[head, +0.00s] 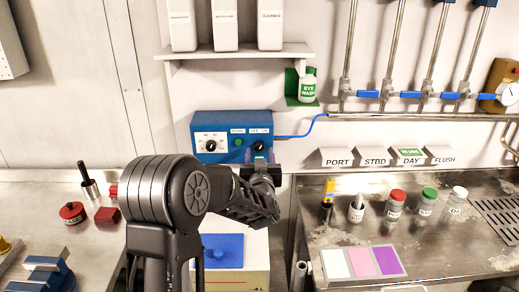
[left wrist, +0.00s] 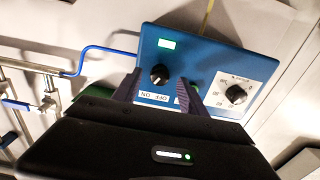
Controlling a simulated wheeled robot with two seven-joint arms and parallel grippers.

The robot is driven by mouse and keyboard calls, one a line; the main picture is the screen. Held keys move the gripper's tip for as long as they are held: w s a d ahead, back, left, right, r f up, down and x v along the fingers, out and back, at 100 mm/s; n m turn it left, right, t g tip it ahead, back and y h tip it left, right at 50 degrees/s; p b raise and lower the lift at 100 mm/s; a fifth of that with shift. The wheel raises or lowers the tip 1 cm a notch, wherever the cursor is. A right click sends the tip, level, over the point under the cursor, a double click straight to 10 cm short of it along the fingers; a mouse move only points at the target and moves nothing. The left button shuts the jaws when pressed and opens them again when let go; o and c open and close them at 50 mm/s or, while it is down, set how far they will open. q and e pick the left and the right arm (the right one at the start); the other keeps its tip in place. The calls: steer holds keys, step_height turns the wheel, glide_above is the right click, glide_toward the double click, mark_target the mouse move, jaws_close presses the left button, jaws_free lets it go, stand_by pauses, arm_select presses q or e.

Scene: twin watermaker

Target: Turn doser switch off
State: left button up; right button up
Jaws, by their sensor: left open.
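The doser is a blue box (head: 232,133) on the back wall in the head view. Its black switch knob (head: 259,146) is at the right, under an OFF/ON label. In the left wrist view, which is upside down, the switch knob (left wrist: 159,75) shows between my fingertips, with the label (left wrist: 155,96) below it. I cannot tell which way it points. My left gripper (head: 262,161) is open just in front of the box. In the left wrist view its fingers (left wrist: 162,82) flank the knob in the picture; contact is not visible. My right gripper is not in view.
A dial knob (left wrist: 236,94) on a white scale sits beside the switch. A blue cable (head: 300,130) leaves the box's right side. A shelf with bottles (head: 240,52) hangs above. Vials, including a red-capped one (head: 396,202), stand on the right counter; a blue-lidded box (head: 222,250) sits below.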

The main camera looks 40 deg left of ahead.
arm_select(q)
steer(key=shift+x, duration=1)
steer(key=shift+c, duration=0.3)
jaws_close()
